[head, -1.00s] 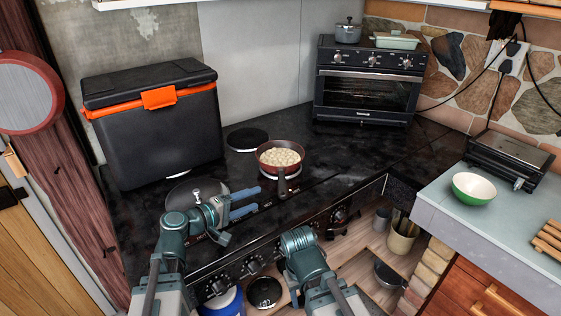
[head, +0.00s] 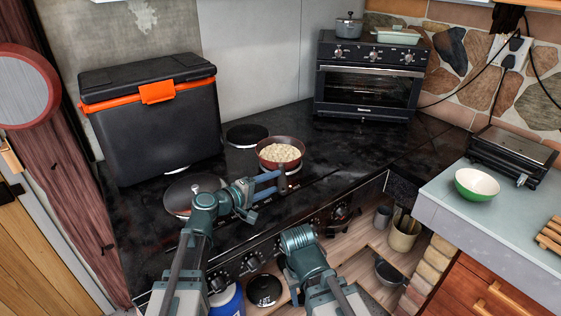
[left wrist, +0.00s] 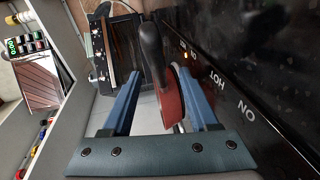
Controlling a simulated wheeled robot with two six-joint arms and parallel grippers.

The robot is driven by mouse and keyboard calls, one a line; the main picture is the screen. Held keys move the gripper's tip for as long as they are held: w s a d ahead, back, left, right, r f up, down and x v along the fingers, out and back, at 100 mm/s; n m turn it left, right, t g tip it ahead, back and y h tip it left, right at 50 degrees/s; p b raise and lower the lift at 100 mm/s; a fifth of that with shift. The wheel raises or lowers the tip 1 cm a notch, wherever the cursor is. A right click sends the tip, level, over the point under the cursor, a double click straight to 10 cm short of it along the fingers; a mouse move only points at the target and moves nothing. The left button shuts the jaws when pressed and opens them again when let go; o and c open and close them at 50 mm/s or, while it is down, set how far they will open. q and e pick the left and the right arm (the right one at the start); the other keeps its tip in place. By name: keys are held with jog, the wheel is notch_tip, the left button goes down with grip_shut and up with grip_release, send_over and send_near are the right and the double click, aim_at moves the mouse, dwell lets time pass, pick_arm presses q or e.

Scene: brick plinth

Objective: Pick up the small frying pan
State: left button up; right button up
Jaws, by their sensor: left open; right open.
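My left gripper (head: 284,181) is open at the handle. In the left wrist view, the dark handle (left wrist: 150,45) shows between the two blue fingers of the left gripper (left wrist: 158,72), with the pan's red side (left wrist: 171,103) behind. Whether the fingers touch it I cannot tell. My right arm shows low in the middle; its fingers do not show.
A flat dark round pan or disc (head: 180,190) lies on the stove (head: 345,150) by my left arm. A black cool box (head: 150,130) stands left, a toaster oven (head: 365,85) at the back. A green bowl (head: 477,184) is on the right counter. The stove right of the pan is clear.

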aim_at(282, 176)
pick_arm(q)
jog(key=x, duration=0.4)
jog(key=shift+w+a+b, duration=0.15)
jog(key=shift+w+b, duration=0.15)
jog(key=shift+w, duration=0.25)
jog(key=shift+w+d, duration=0.25)
jog(key=shift+d, duration=0.05)
grip_shut()
dwell(0.7)
